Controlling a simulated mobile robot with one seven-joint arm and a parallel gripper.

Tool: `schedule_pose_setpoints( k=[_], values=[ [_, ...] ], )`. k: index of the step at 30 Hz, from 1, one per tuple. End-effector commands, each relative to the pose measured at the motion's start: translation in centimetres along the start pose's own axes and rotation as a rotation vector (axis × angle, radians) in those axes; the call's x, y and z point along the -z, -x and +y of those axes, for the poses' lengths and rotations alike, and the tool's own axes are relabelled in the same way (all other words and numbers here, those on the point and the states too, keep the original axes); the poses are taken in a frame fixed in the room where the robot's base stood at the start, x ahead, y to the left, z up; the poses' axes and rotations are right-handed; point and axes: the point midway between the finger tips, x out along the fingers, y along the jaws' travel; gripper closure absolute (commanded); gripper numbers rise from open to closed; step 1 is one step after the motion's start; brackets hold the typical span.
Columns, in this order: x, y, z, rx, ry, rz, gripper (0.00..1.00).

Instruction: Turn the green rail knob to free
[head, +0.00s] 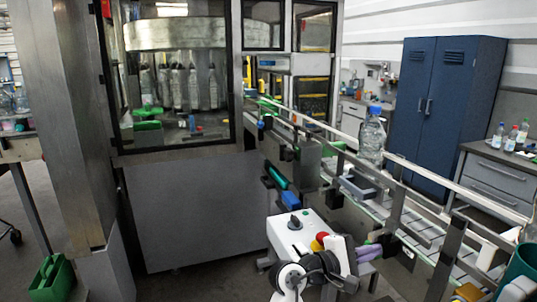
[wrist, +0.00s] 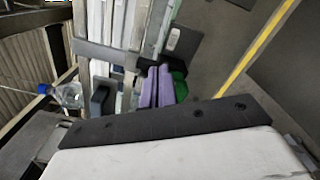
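My gripper (head: 372,250) with its lilac fingers reaches right to the conveyor's near side in the head view. In the wrist view its two fingers (wrist: 160,84) lie side by side with only a thin dark gap.
The conveyor (head: 425,228) with metal guide rails runs diagonally, and a clear blue-capped bottle (head: 371,138) stands on it. Blue (head: 290,199) and teal (head: 276,174) knobs sit farther along its side. A white control box (head: 293,232) stands close to my arm.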

Motion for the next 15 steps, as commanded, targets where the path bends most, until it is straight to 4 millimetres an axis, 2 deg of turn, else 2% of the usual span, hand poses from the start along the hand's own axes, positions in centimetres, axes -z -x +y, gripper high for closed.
schedule_pose_setpoints(
  k=[15],
  values=[
    [0.26,0.06,0.72,-0.001,0.001,0.003,1.00]
  ],
)
